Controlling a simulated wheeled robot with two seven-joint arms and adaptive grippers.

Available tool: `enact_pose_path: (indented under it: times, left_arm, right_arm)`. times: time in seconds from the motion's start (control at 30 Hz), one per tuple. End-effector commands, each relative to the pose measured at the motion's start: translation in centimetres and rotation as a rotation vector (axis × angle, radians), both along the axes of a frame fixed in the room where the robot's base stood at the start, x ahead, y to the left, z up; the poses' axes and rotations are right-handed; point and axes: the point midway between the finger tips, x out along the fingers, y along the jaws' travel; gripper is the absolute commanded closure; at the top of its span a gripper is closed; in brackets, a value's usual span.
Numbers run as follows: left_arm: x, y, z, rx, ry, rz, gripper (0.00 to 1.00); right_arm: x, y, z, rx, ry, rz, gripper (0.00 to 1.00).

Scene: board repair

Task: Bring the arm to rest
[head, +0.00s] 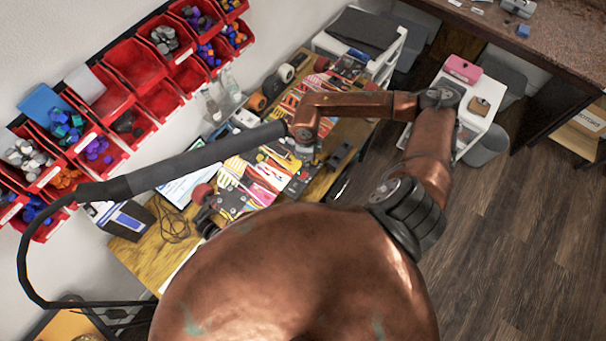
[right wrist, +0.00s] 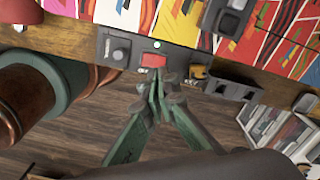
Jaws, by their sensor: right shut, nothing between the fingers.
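My right gripper (right wrist: 160,90) shows in the right wrist view with its green fingers drawn together and nothing between the tips. The tips are in front of a grey panel (right wrist: 118,52) with a knob and a red rectangle, at the edge of the wooden workbench (right wrist: 72,35). I cannot tell whether they touch it. In the head view my copper right arm (head: 350,105) bends in from the right over the workbench (head: 135,253), and its fingers are hard to make out. My left gripper is not in view.
Red bins (head: 135,62) with small parts line the wall at left. A dark grey tube (head: 210,160) with a cable crosses above the bench. Colourful printed boards (head: 262,172) lie on it. A white cart (head: 478,108) with a pink box stands at right, beside open wooden floor (head: 500,240).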

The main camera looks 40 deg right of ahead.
Motion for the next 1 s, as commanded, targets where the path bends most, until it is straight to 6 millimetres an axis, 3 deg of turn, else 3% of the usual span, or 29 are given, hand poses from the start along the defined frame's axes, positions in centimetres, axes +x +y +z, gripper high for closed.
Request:
enact_pose_path:
  times: [0.23, 0.8, 0.9, 1.0]
  left_arm:
    - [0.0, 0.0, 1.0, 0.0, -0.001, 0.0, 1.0]
    - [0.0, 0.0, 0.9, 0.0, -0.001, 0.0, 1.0]
    - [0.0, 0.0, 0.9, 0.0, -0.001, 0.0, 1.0]
    - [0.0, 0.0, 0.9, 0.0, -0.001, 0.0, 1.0]
  right_arm:
    - [0.0, -0.1, 1.8, -0.001, 0.0, 0.0, 1.0]
    - [0.0, 0.1, 1.8, 0.003, 0.0, 0.0, 1.0]
    - [-0.2, 1.6, 1.7, 0.047, -0.003, 0.0, 1.0]
    - [-0.5, 5.6, 1.9, 0.166, -0.013, -0.007, 1.0]
